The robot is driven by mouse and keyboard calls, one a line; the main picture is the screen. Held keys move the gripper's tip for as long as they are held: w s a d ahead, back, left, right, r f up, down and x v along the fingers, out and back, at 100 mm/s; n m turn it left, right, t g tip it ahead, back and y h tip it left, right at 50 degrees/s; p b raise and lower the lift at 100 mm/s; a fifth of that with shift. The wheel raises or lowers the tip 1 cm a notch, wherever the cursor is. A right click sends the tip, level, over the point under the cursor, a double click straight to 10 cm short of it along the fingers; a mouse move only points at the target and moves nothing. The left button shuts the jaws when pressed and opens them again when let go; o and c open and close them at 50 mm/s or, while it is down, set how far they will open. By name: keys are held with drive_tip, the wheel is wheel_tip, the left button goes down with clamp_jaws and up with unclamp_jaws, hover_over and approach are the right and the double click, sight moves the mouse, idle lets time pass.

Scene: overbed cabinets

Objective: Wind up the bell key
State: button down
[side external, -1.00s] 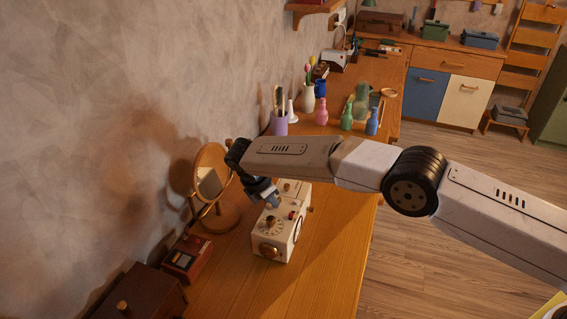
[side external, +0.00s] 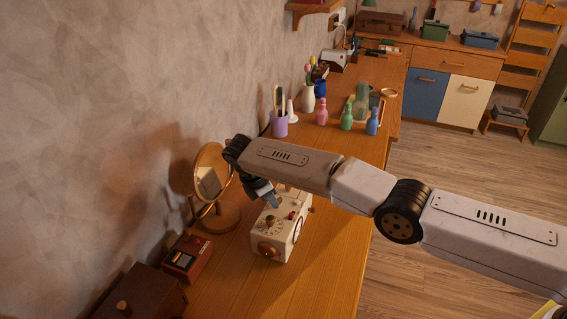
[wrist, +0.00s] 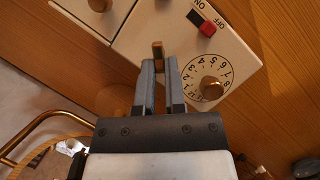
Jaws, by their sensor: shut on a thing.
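A cream box (side external: 268,240) with a dial and knobs stands on the wooden bench, and it also fills the upper part of the wrist view (wrist: 150,28). My gripper (side external: 275,204) reaches down onto its top from the left. In the wrist view my gripper (wrist: 158,66) is shut on a small brown key (wrist: 157,50), a narrow upright bar between the fingertips. The key's lower part is hidden by the fingers. A numbered dial (wrist: 191,72) with a brass knob lies just right of the fingers. A red switch (wrist: 206,29) marked ON and OFF sits above the dial.
A round mirror (side external: 211,172) on a stand is close to the left of my wrist. A dark red box (side external: 186,258) stands at front left. A purple cup (side external: 280,124), vases and bottles stand farther back. The bench right of the cream box is clear.

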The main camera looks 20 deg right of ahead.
drive_tip(key=c, duration=0.7)
unclamp_jaws()
drive_tip(key=shift+r, duration=0.1)
drive_tip(key=shift+r, duration=1.6)
drive_tip(key=s+d+r, duration=0.2)
drive_tip(key=s+r, duration=0.3)
drive_tip(key=s, duration=0.1)
drive_tip(key=s+d+r, duration=0.2)
drive_tip(key=s+r, duration=0.2)
drive_tip(key=s, duration=0.3)
drive_tip(key=shift+d+r, duration=0.35)
drive_tip(key=shift+s, duration=0.1)
